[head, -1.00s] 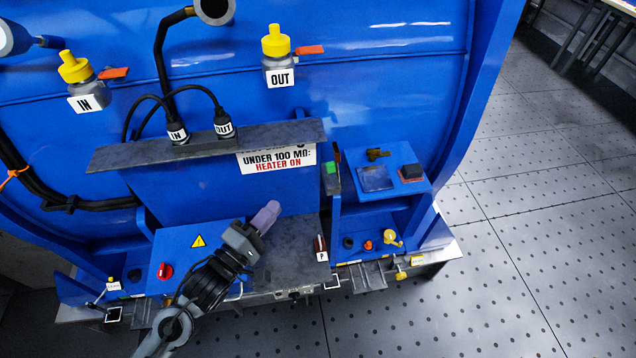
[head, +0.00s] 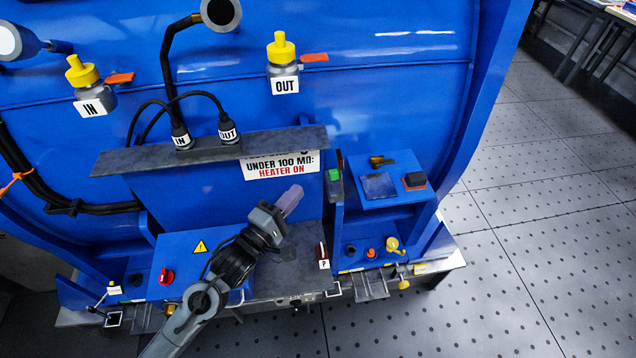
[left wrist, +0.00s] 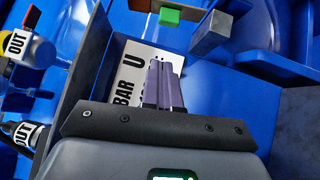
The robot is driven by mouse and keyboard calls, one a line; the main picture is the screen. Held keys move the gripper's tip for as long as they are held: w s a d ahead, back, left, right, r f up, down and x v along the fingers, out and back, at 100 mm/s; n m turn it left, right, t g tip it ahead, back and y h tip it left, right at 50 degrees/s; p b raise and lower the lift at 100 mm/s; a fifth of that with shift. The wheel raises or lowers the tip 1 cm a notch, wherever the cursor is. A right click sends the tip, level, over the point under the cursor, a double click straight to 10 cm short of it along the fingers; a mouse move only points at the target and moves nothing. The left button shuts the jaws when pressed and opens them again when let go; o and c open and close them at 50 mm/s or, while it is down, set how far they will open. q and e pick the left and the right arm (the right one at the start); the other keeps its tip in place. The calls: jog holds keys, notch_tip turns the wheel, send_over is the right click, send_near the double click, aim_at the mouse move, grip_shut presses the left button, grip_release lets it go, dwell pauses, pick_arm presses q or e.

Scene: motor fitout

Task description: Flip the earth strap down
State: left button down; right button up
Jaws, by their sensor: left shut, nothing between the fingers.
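My left gripper (head: 291,199) is shut and empty. It is raised in front of the blue machine face, below the sign and left of the upright bar with a green block (head: 335,177). In the left wrist view its two fingers (left wrist: 165,82) lie together in front of a white sign (left wrist: 130,85), with the green block (left wrist: 170,15) beyond them. I cannot tell for sure which part is the earth strap. A small dark red upright piece (head: 321,250) with a white tag stands below and right of the gripper. My right gripper is not in view.
A grey shelf (head: 215,152) with two black plugs juts out above the gripper. A blue side box (head: 385,187) with a dark plate stands at the right. A blue panel with a red knob (head: 166,276) is at the left. A grey metal ledge (head: 285,278) lies below.

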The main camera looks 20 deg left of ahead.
aim_at(336, 172)
pick_arm(q)
jog(key=w+d, duration=0.4)
jog(key=w, duration=0.1)
jog(key=shift+r, duration=0.45)
jog(key=shift+d, duration=0.15)
